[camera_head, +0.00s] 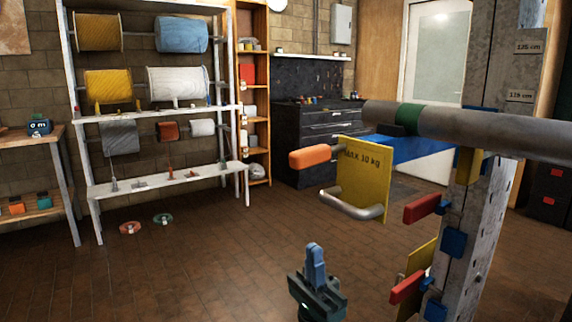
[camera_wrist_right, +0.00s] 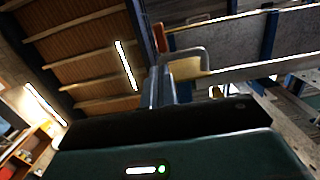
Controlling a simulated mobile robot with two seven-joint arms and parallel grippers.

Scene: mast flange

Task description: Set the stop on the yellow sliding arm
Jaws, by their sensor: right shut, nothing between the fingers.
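A yellow plate marked "Max 10 kg" (camera_head: 365,170) stands at the near end of a blue bar (camera_head: 425,150) on the mast (camera_head: 482,215). It has an orange grip (camera_head: 310,156) and a grey bent handle (camera_head: 352,207); the handle also shows in the right wrist view (camera_wrist_right: 192,54). A second yellow plate (camera_head: 420,264) sits lower, partly hidden by red-handled parts. I cannot tell which part is the stop. My right gripper (camera_head: 315,250) is shut and empty, pointing up, below and left of the upper plate, apart from it. My left gripper is out of view.
A grey tube with a green band (camera_head: 409,118) crosses above the blue bar. Red handles (camera_head: 421,208) and (camera_head: 407,287) stick out left from the mast. A spool rack (camera_head: 160,180) and a dark cabinet (camera_head: 318,145) stand behind. The floor (camera_head: 225,245) left of my gripper is clear.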

